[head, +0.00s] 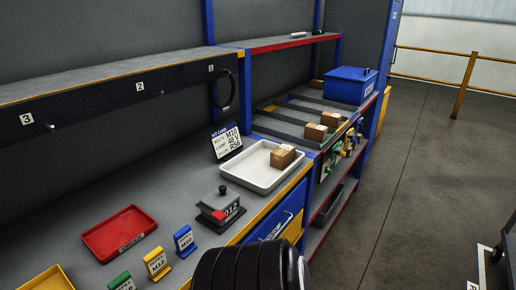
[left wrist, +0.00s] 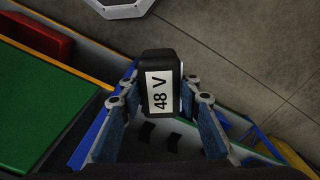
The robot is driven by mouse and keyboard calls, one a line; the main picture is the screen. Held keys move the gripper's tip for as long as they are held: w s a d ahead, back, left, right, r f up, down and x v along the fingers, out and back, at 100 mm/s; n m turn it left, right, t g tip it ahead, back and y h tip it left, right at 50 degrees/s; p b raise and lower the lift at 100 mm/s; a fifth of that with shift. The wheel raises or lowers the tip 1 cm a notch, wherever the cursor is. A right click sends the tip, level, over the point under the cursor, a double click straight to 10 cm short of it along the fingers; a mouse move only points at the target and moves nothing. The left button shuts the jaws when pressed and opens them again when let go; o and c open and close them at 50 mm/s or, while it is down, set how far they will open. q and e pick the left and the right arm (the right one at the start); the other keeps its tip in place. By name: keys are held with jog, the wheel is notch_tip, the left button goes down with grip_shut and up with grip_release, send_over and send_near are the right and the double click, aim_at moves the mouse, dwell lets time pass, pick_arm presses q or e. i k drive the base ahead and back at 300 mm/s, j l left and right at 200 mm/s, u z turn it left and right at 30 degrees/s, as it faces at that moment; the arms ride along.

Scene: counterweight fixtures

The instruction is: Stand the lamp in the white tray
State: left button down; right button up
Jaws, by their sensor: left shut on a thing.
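The lamp (left wrist: 157,60) is a dark block with a white label reading 48 V, in the left wrist view. My left gripper (left wrist: 160,88) is shut on it, one finger on each side. The lamp's lower part is hard to make out. The white tray (head: 236,178) lies on the grey bench in the head view, near its right front edge. A brown box (head: 283,156) sits at the tray's far right end, and the rest of the tray is bare. Neither the lamp nor my left gripper can be made out in the head view. My right gripper is not in view.
A red tray (head: 119,233), a yellow tray (head: 47,280) and several label stands (head: 184,241) are to the left. A shelf (head: 120,85) overhangs the bench.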

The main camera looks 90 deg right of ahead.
aim_at(262, 157)
jog(key=k+l, duration=0.15)
jog(key=l, duration=0.2)
jog(key=k+l+z, duration=0.1)
jog(key=l, duration=0.25)
jog(key=k+l+z, duration=0.1)
jog(key=l, duration=0.3)
jog(key=k+l, duration=0.15)
jog(key=l, duration=0.25)
jog(key=k+l+z, duration=0.1)
jog(key=l, duration=0.25)
jog(key=k+l, duration=0.15)
jog(key=l, duration=0.25)
jog(key=z, duration=0.05)
